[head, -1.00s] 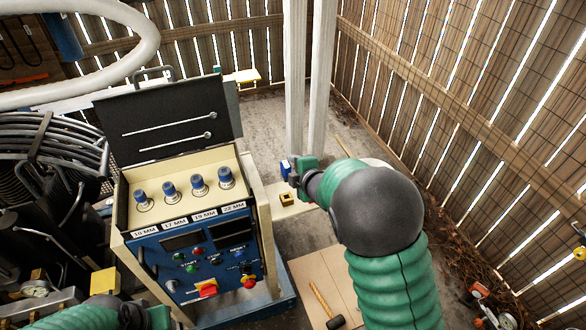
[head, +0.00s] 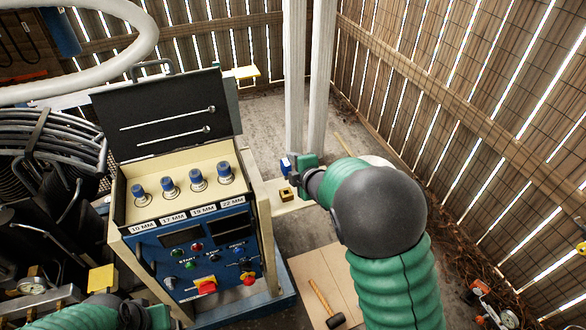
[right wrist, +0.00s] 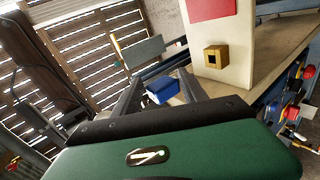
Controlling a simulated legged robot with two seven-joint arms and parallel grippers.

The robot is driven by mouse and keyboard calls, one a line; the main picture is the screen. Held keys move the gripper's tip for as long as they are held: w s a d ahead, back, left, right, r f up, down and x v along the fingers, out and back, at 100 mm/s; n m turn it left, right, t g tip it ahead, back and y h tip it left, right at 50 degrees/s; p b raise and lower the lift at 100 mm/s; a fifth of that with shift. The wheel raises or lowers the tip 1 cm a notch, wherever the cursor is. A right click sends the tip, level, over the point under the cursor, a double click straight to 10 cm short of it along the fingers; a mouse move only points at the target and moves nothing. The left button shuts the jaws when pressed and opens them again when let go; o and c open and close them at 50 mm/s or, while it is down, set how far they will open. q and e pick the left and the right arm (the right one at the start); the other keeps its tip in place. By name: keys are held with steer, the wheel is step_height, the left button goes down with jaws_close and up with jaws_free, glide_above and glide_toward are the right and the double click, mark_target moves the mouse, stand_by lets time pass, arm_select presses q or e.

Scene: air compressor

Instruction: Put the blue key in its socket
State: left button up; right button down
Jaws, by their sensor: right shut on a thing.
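The blue key (head: 285,164) is in the jaws of my right gripper (head: 292,168). In the right wrist view it shows as a blue block (right wrist: 162,91) past the dark gripper edge. A brass-coloured block with a square hole (head: 287,195), apparently the socket, sits on a cream ledge beside the control panel. It also shows in the right wrist view (right wrist: 215,57), hole visible, apart from the key and to its right. In the head view the key is above the block. My left arm shows at the lower left; its jaws cannot be made out.
The control panel (head: 205,240) with several blue-topped sockets and an open black lid (head: 165,110) stands left of the ledge (head: 300,206). Pale vertical posts (head: 318,80) rise behind my right gripper. A mallet (head: 325,302) lies on a board below. A slatted fence closes the right side.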

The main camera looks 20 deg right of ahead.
steer(key=shift+f, duration=0.15)
steer(key=shift+f+b, duration=2.35)
steer(key=shift+f, duration=0.15)
steer(key=shift+b, duration=0.35)
steer(key=shift+f+b, duration=1.15)
steer(key=shift+f, duration=0.05)
